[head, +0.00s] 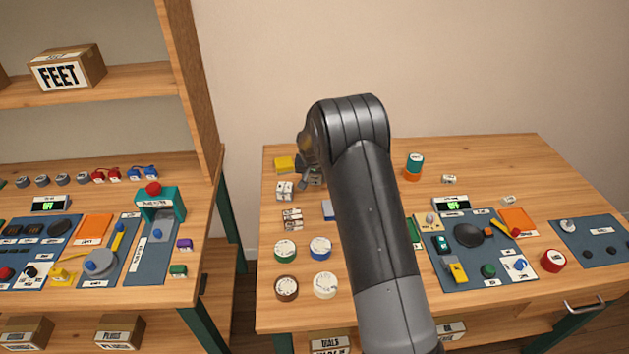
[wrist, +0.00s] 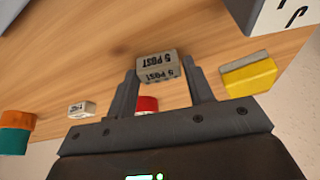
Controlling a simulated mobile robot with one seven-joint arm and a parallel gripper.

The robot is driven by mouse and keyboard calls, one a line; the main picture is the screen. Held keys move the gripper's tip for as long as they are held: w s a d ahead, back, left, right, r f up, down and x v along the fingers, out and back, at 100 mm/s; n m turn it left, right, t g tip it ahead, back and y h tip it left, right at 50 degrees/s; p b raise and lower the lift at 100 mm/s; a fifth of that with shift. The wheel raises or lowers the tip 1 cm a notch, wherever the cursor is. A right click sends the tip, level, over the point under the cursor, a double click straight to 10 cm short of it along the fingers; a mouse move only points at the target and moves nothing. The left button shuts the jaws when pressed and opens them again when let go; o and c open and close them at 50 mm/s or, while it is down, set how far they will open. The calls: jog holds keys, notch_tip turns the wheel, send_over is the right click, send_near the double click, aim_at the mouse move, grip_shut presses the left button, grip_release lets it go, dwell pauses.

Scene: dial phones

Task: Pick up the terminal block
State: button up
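A small grey-beige block labelled "5 POST" (wrist: 158,66), which I take to be the terminal block, shows upside down in the wrist view. It lies between the tips of my gripper's (wrist: 162,64) two fingers. The fingers are apart, one on each side of it, and I cannot tell for sure whether they touch it. In the head view my gripper (head: 309,173) is at the back left of the right-hand table, mostly hidden behind my arm, so the block is hard to make out there.
A yellow block (wrist: 250,78) sits close beside one finger; it also shows in the head view (head: 284,163). A red object (wrist: 146,104) shows between the fingers. White labelled blocks (head: 284,190) and a teal-and-orange cylinder (head: 414,166) stand nearby. The table's back right is mostly clear.

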jog(key=c, duration=0.6)
